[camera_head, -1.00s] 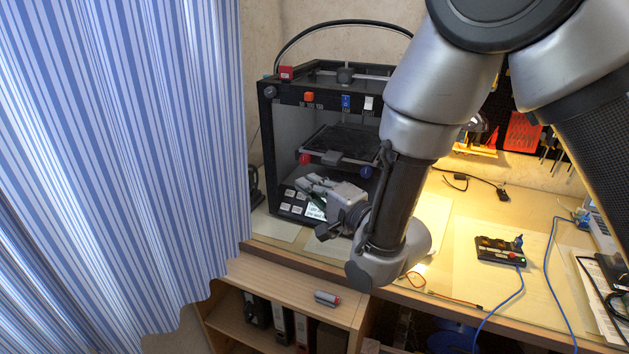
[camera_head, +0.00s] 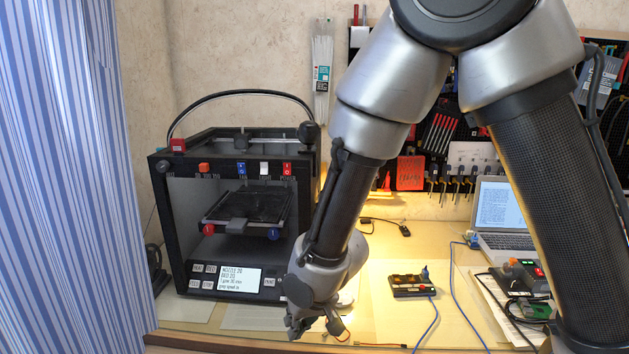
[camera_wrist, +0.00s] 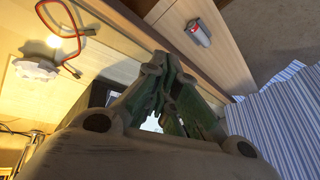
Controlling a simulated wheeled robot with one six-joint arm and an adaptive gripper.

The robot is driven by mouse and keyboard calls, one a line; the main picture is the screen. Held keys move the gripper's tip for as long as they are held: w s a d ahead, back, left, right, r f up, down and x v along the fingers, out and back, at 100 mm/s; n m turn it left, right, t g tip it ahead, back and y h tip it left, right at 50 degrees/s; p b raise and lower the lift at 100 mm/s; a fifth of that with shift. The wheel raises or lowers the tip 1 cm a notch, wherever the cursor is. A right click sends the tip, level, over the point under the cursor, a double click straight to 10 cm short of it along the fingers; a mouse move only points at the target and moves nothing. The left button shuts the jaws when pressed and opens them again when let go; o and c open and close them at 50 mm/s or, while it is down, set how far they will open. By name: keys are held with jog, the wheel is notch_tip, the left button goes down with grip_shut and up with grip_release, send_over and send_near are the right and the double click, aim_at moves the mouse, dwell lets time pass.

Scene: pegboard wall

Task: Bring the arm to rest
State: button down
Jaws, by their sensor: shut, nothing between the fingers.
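My arm comes down from the top of the head view, bent at the elbow. Its wrist hangs over the front part of the workbench (camera_head: 460,325), just right of the 3D printer. My gripper (camera_head: 298,328) is partly hidden by the wrist there, low near the bench's front edge. In the wrist view my gripper (camera_wrist: 165,80) shows large, its fingers drawn together with nothing held between them.
The 3D printer (camera_head: 165,225) stands left of my wrist. A small control box (camera_head: 411,286) with a blue cable and a laptop (camera_head: 497,205) lie to the right. A striped curtain (camera_head: 65,180) hangs at the left. A grey-red cylinder (camera_wrist: 198,34) lies on a wooden top.

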jog(key=s+d+r+m+h, duration=0.1)
jog(key=s+d+r, duration=0.2)
jog(key=d+r, duration=0.5)
jog(key=s+d+r+m+t+h, duration=0.1)
jog(key=d+r, duration=0.8)
jog(key=d, duration=1)
jog(key=s+d+r+m+h, duration=0.2)
jog(key=s+d+r, duration=0.4)
jog(key=d, duration=0.8)
notch_tip(320, 180, up, 3)
jog(key=shift+r+m+t, duration=0.15)
jog(key=shift+m+t, duration=0.15)
jog(key=shift+t, duration=0.1)
